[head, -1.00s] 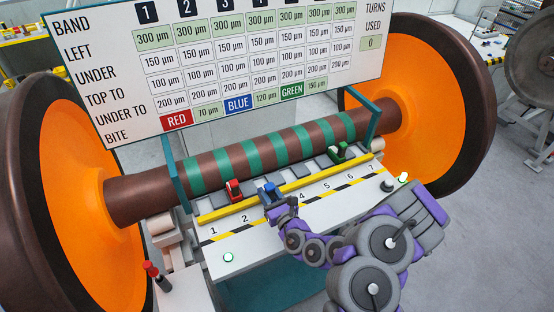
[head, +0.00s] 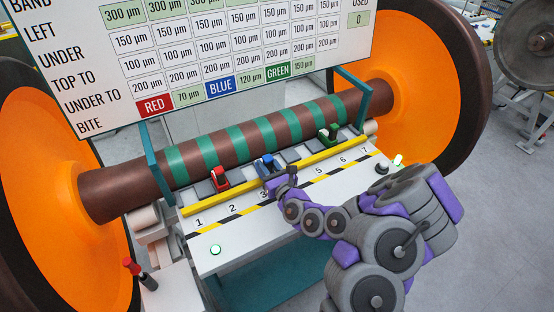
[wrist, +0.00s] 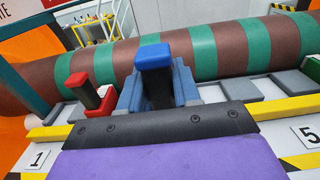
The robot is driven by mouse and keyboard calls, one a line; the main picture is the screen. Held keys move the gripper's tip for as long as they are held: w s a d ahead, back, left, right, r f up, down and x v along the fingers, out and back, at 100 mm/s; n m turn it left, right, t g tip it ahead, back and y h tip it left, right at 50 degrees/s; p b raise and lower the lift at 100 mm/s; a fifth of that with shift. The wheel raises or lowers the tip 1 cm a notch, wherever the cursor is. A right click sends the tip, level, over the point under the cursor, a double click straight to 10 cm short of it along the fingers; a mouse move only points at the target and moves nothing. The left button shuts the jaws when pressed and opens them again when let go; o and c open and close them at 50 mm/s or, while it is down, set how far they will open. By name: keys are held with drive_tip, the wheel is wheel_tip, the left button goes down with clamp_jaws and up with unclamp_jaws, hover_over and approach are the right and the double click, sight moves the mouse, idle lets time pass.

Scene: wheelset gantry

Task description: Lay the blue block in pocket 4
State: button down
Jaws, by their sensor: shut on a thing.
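The blue block (head: 267,163) is at the row of pockets behind the yellow rail, around pockets 3 and 4. My gripper (head: 281,178) is shut on it from the front and covers the label 4. In the wrist view the block's blue top (wrist: 154,57) and dark upright part stand beyond my gripper's dark edge. Its underside is hidden, so I cannot tell whether it touches the pocket floor. The red block (head: 220,178) sits at pocket 2, and the green block (head: 329,133) sits near pocket 6.
The yellow rail (head: 318,156) runs along the front of the pockets. The brown and green banded axle (head: 235,145) lies close behind, between two large orange wheels. A board (head: 220,50) hangs above. Empty grey pads (wrist: 292,82) show to the block's right.

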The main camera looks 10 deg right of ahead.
drive_tip(key=w+d, duration=0.1)
drive_tip(key=w, duration=0.1)
drive_tip(key=w+d+b, duration=0.1)
drive_tip(key=w, duration=0.2)
drive_tip(key=w+d+f+b, duration=0.1)
drive_tip(key=w, duration=0.1)
drive_tip(key=shift+w+d, duration=0.25)
drive_tip(key=shift+w, duration=0.1)
drive_tip(key=d+f, duration=0.1)
drive_tip(key=w+d+f+b, duration=0.1)
drive_tip(key=f, duration=0.1)
drive_tip(key=shift+w+d+f, duration=0.2)
drive_tip(key=shift+d, duration=0.2)
drive_tip(key=shift+a+f, duration=0.1)
drive_tip(key=shift+a, duration=0.4)
drive_tip(key=c, duration=1.2)
unclamp_jaws()
drive_tip(key=shift+w+d+f, duration=0.1)
drive_tip(key=shift+w, duration=0.05)
drive_tip(key=o, duration=0.4)
drive_tip(key=shift+d, duration=0.55)
